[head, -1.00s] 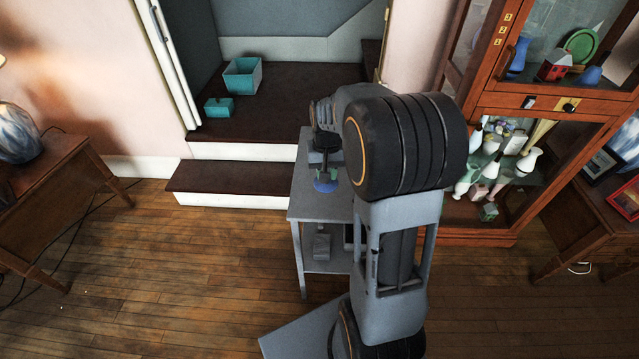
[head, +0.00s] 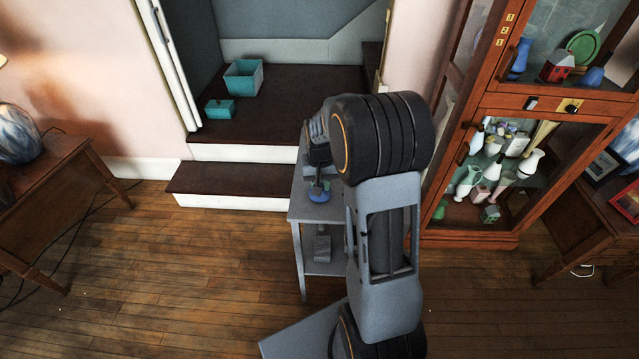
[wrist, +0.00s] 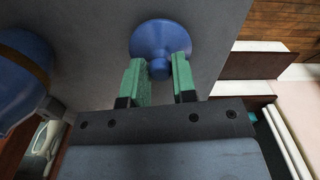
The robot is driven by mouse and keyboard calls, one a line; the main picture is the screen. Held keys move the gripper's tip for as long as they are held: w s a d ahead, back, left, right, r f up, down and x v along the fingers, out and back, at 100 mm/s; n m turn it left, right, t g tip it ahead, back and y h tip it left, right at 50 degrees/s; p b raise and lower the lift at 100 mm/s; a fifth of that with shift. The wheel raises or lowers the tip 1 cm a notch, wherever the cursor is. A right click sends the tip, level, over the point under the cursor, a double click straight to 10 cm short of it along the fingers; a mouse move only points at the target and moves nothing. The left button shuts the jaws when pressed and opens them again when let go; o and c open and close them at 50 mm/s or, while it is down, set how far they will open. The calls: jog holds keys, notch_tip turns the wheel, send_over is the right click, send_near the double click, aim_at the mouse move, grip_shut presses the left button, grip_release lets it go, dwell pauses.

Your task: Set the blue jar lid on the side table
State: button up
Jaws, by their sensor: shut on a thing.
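The blue jar lid (head: 319,196) is round with a small knob and shows over the grey two-tier table (head: 300,211). In the wrist view the lid (wrist: 161,36) has its knob between the green fingertips of my gripper (wrist: 160,74). My gripper is shut on the knob. The lid is at or just above the tabletop; I cannot tell whether it touches. A rounded blue body with a brown band (wrist: 18,75), perhaps the jar, is cut off at the left of the wrist view. My arm hides much of the table in the head view.
A red-brown glass cabinet (head: 490,232) with vases and figures stands at right. Dark steps (head: 230,180) with two teal boxes lie behind. A wooden table (head: 50,175) with a blue-white lamp is at left.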

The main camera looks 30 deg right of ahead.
jog(key=shift+f, duration=0.15)
jog(key=o, duration=0.9)
notch_tip(320, 180, up, 11)
jog(key=p, duration=0.2)
jog(key=s+a+n+t, duration=0.1)
jog(key=s+a, duration=0.2)
jog(key=s, duration=0.2)
jog(key=s+a+r+n+t, duration=0.1)
jog(key=s+a, duration=0.2)
jog(key=s, duration=0.2)
jog(key=s+a+n+t, duration=0.1)
jog(key=s+a+n, duration=0.1)
jog(key=s, duration=0.4)
jog(key=shift+a+r, duration=0.25)
jog(key=shift+a, duration=0.55)
